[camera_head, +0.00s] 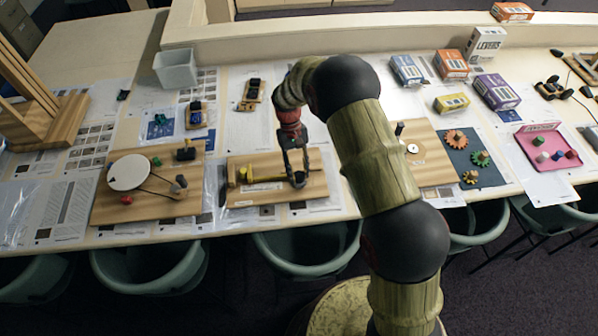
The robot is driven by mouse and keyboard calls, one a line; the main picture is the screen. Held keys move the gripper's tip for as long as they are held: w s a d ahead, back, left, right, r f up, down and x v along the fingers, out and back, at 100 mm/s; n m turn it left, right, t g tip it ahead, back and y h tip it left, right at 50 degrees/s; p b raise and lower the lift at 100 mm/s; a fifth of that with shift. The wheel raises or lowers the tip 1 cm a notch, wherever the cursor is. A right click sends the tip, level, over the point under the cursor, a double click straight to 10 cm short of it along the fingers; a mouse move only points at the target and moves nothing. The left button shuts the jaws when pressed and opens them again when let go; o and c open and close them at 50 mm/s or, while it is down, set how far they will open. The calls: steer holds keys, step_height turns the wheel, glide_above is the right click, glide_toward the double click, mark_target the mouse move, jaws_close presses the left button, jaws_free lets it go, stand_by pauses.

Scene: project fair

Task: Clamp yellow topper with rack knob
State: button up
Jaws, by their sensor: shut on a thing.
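A small yellow piece (249,174), which looks like the yellow topper, stands at the bar's left end beside a dark part. My gripper (297,181) reaches down over the right half of this board. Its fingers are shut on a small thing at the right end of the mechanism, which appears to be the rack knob. The fingers mostly hide the knob. I cannot tell whether the yellow piece is clamped.
Left is a board with a white disc (129,172). Right are a wooden board (431,160), a dark mat with gears (462,164) and a pink tray (538,170). Boxes (497,92) stand behind, near a low wall. Chairs (310,248) line the front edge.

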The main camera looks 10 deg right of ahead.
steer(key=n, duration=0.2)
steer(key=n+h, duration=0.1)
steer(key=n, duration=0.1)
steer(key=shift+a+n+t+h, duration=0.15)
steer(key=shift+n+t+h, duration=0.15)
steer(key=shift+n, duration=0.1)
stand_by(0.4)
steer(key=o, duration=1.1)
steer(key=shift+o, duration=0.2)
steer(key=v, duration=1.2)
steer(key=shift+a, duration=0.1)
